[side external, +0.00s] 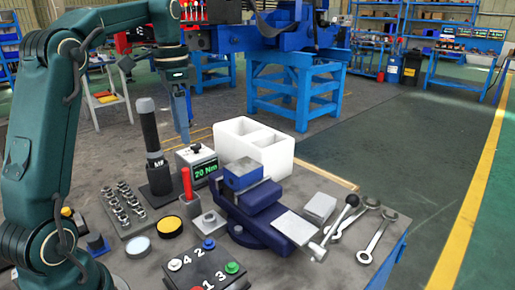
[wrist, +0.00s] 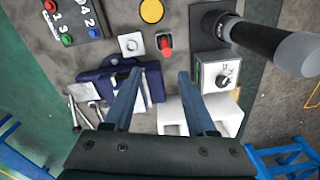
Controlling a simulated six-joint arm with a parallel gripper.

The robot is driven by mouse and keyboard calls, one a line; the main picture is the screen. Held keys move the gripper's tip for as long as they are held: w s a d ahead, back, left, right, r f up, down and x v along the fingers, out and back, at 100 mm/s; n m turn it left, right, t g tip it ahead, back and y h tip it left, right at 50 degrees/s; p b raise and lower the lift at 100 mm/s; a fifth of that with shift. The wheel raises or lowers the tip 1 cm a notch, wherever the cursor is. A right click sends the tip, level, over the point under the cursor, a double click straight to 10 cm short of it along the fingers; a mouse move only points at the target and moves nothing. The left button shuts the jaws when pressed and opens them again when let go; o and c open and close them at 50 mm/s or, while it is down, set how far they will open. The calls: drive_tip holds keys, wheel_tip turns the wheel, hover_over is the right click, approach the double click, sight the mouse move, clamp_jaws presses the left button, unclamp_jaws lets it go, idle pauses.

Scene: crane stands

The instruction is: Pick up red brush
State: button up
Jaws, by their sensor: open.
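The red brush (side external: 187,184) stands upright on the bench, among the tools left of the blue vise. In the wrist view the red brush (wrist: 166,42) shows nearly end-on, beyond my fingertips. My gripper (side external: 183,138) points down above the bench, behind and higher than the brush. In the wrist view my gripper (wrist: 160,75) has its two fingers apart with nothing held between them.
A torque tester (side external: 198,163) and a tall black tool (side external: 150,135) in a stand are close to the brush. The blue vise (side external: 255,205), white divided box (side external: 262,150), socket tray (side external: 122,208), button panel (side external: 205,265) and wrenches (side external: 375,238) crowd the bench.

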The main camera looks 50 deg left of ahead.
sight(187, 181)
drive_tip(key=f, duration=0.5)
drive_tip(key=a+f, duration=0.1)
drive_tip(key=f, duration=0.9)
drive_tip(key=shift+w+a, duration=0.1)
drive_tip(key=shift+a, duration=0.15)
drive_tip(key=shift+c, duration=0.4)
clamp_jaws()
